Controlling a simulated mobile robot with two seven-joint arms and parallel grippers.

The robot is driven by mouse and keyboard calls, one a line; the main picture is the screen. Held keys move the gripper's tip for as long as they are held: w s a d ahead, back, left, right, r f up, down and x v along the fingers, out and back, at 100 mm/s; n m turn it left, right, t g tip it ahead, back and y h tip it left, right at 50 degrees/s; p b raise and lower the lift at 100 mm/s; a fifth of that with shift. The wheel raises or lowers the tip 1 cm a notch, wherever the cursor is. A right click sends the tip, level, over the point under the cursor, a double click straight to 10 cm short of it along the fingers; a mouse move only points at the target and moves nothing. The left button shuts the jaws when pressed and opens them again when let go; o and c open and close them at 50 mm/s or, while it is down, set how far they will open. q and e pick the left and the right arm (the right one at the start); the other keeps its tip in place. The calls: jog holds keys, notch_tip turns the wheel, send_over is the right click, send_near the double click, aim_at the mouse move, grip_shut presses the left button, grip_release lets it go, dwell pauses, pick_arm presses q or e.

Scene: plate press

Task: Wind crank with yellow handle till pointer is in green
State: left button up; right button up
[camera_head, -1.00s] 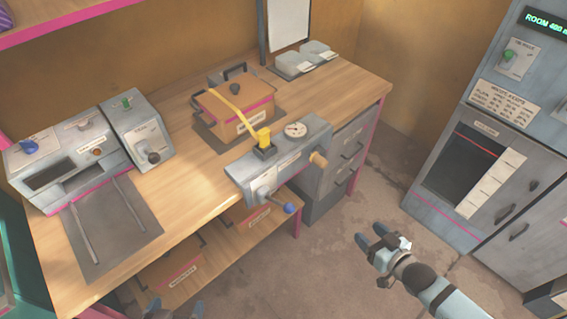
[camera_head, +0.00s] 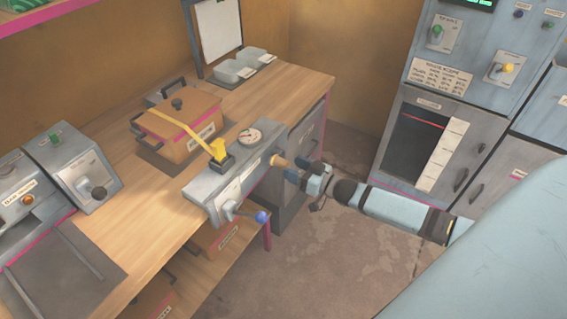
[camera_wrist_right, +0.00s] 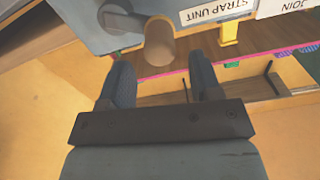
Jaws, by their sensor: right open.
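The strap unit (camera_head: 225,190) is a grey box at the table's front edge, with a round white dial (camera_head: 249,136) on top. The dial's pointer and any green zone are too small to read. A tan-yellow cylindrical handle (camera_head: 279,161) sticks out of its right end; it also shows in the wrist view (camera_wrist_right: 160,42). My right gripper (camera_head: 297,171) is open at this handle. In the wrist view, the fingers (camera_wrist_right: 163,75) are on either side of the handle's near end, with gaps; no grip shows. My left gripper is out of view.
A blue-knobbed lever (camera_head: 261,217) projects from the unit's front. A yellow strap (camera_head: 185,128) runs from a yellow clamp (camera_head: 218,149) over an orange-brown box (camera_head: 180,130). Grey cabinets (camera_head: 440,130) stand at the right. The floor (camera_head: 345,255) between is clear.

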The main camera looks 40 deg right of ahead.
aim_at(289, 165)
jog(key=shift+x, duration=2.1)
grip_shut()
